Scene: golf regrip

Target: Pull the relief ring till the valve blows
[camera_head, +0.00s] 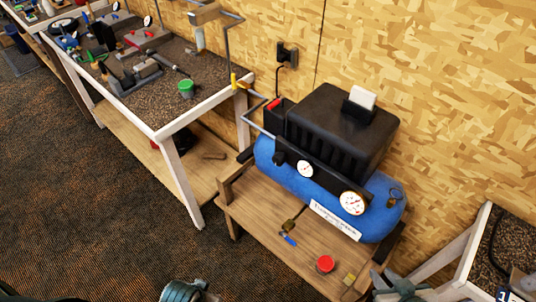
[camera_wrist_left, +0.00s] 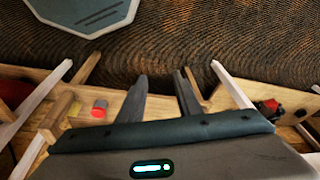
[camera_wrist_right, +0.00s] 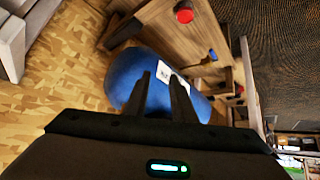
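The compressor has a blue tank (camera_head: 292,182) and a black housing (camera_head: 335,125). It stands on a wooden stand in the head view. A small brass fitting with what looks like a ring (camera_head: 394,195) sits at the tank's right end, right of the larger gauge (camera_head: 353,203). My right gripper (camera_head: 396,284) is low at the bottom right of the head view, in front of and apart from the tank. In the right wrist view the right fingers (camera_wrist_right: 161,95) are open and empty, with the tank (camera_wrist_right: 130,78) beyond. My left gripper (camera_wrist_left: 160,88) is open and empty; the ring is not discernible in the wrist views.
A red knob (camera_head: 325,263), a blue-handled valve (camera_head: 289,239) and a small brass piece (camera_head: 349,279) are at the stand's front. A workbench (camera_head: 140,118) stands left; another white-framed table (camera_head: 470,250) is right. Carpet in front is clear.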

